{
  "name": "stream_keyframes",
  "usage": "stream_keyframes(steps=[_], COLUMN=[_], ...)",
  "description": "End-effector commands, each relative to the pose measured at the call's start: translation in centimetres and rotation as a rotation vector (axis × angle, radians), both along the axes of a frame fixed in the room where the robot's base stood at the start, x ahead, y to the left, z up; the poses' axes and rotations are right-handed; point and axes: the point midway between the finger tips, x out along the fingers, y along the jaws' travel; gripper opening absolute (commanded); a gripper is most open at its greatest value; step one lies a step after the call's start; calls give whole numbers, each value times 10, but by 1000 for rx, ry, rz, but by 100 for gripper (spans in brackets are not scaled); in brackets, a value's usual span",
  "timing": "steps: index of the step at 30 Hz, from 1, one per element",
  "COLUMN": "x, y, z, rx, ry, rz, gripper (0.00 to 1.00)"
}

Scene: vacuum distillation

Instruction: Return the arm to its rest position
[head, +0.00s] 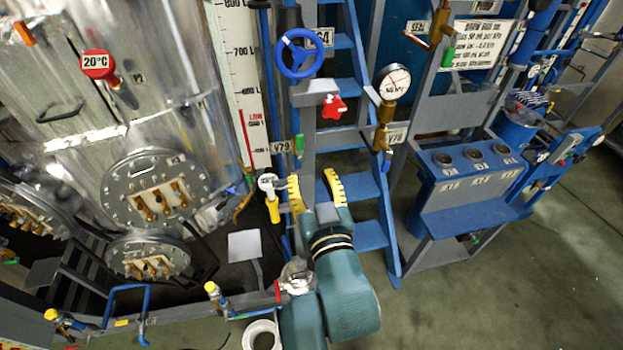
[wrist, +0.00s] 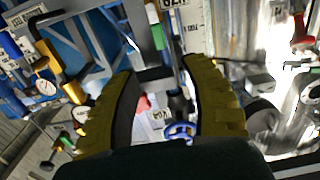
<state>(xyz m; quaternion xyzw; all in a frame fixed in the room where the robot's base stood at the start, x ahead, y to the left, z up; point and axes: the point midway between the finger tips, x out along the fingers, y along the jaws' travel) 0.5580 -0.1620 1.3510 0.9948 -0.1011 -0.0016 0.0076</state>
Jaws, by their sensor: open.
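My gripper (head: 316,190) has two yellow ribbed fingers, spread wide apart with nothing between them. It stands in front of the blue ladder in the head view, below the red star-shaped knob (head: 333,106) and the blue handwheel (head: 300,53). My teal arm reaches up to it from the bottom of the picture. In the wrist view my gripper (wrist: 160,110) also shows open. The blue handwheel (wrist: 179,131) and a blurred red shape, perhaps the knob, lie beyond the gap between the fingers.
A yellow-handled valve (head: 272,205) is close left of the fingers. A pressure gauge (head: 394,82) on brass fittings is up to the right. The blue ladder (head: 370,235) stands behind. A metal tank (head: 150,60) fills the left. Open floor (head: 520,290) lies at right.

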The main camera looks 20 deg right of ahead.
Motion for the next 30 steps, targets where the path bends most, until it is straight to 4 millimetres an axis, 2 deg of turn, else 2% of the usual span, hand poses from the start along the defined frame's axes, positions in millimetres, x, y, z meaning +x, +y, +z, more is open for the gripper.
stream_keyframes(steps=[10,11,13,17,18,21,24,27,30], x=[0,1,9,-1,-10,-34,-61,-90,-121], y=[0,2,18,48,57,75,87,94,96], z=[0,0,13,73,92,132,163,186,199], rx=[0,0,-3,-15,-17,-20,-23,-26,-30], ry=[0,-1,-25,-150,-187,-264,-326,-373,-396], rz=[0,4,33,84,100,132,157,173,178], gripper=[46,46,46,46,46,46,46,46,46])
